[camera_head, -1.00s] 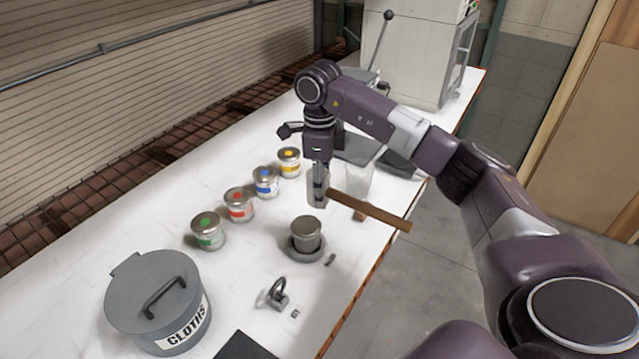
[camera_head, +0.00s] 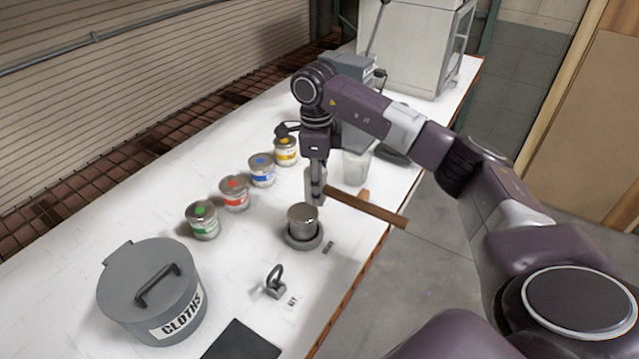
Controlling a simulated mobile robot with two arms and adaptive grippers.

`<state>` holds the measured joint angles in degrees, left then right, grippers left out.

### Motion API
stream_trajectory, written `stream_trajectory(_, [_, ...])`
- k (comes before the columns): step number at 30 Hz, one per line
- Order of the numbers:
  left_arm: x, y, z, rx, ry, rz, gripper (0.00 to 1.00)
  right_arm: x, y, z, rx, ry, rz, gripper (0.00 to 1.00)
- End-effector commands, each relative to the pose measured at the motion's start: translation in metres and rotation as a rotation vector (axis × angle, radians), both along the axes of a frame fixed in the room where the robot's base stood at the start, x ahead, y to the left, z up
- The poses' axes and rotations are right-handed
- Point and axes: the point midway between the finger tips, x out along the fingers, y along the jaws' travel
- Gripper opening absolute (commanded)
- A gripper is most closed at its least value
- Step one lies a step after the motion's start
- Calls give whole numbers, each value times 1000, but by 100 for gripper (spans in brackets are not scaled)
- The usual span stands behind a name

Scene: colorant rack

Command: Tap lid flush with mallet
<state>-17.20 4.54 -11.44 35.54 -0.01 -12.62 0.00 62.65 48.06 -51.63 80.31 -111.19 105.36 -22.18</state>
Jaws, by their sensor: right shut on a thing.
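A silver tin with a flat grey lid (camera_head: 302,210) stands upright in a round grey holder (camera_head: 304,243) on the white bench. How flush the lid sits is too small to tell. My right gripper (camera_head: 317,184) points down, just behind and slightly right of the tin in the picture. It is shut on the mallet, whose brown wooden handle (camera_head: 368,206) sticks out to the right. My left gripper is not in view.
Several paint tins with coloured dots (camera_head: 235,194) stand in a row to the left. A grey bin marked CLOTHS (camera_head: 150,290) is at the front left. A small dark looped tool (camera_head: 274,282) and a dark mat (camera_head: 242,341) lie nearer. A clear cup (camera_head: 356,167) stands behind the handle.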

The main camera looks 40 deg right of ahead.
Motion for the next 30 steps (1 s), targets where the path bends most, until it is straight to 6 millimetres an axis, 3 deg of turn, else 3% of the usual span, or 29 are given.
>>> stream_trajectory(14, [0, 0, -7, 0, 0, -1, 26, 0, 0, -10, 0, -1, -1, 0])
stream_trajectory(20, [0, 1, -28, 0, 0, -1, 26, 0, 0, -38, 1, -1, -1, 0])
stream_trajectory(30, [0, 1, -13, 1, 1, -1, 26, 1, 0, -19, 1, -4, 0, 0])
